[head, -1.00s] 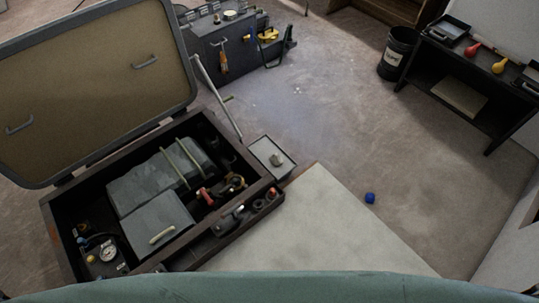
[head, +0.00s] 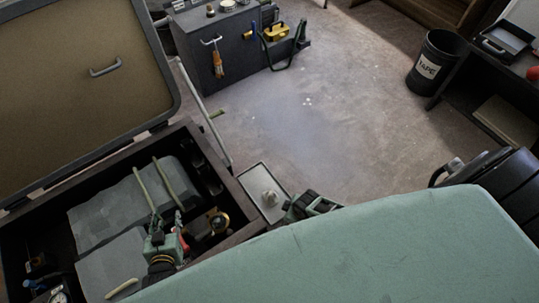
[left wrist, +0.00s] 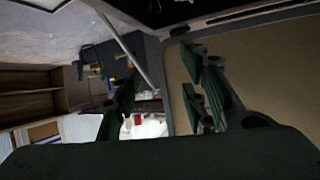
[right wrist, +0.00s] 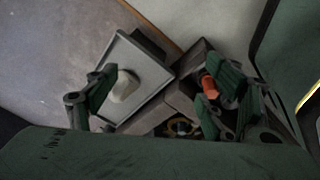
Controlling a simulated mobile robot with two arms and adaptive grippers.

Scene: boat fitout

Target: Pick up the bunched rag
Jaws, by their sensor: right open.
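The bunched rag (head: 268,197) is a small whitish lump on a light grey tray (head: 254,179) beside the open box. It also shows in the right wrist view (right wrist: 124,88), on the tray (right wrist: 143,97), seen between my fingers and closer to the left one. My right gripper (head: 312,205) is by the tray's right edge, its fingers wide apart and empty in the right wrist view (right wrist: 160,90); it does not hold the rag. My left gripper (head: 166,222) is over the open box, its fingers apart and empty in the left wrist view (left wrist: 160,98).
The open dark box (head: 233,193) holds grey blocks and fittings, with its lid (head: 80,90) raised at left. A thin pale pole (head: 203,112) leans behind. A black tape bin (head: 436,62) and dark bench stand at right. The floor (head: 330,120) behind the tray is mostly clear.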

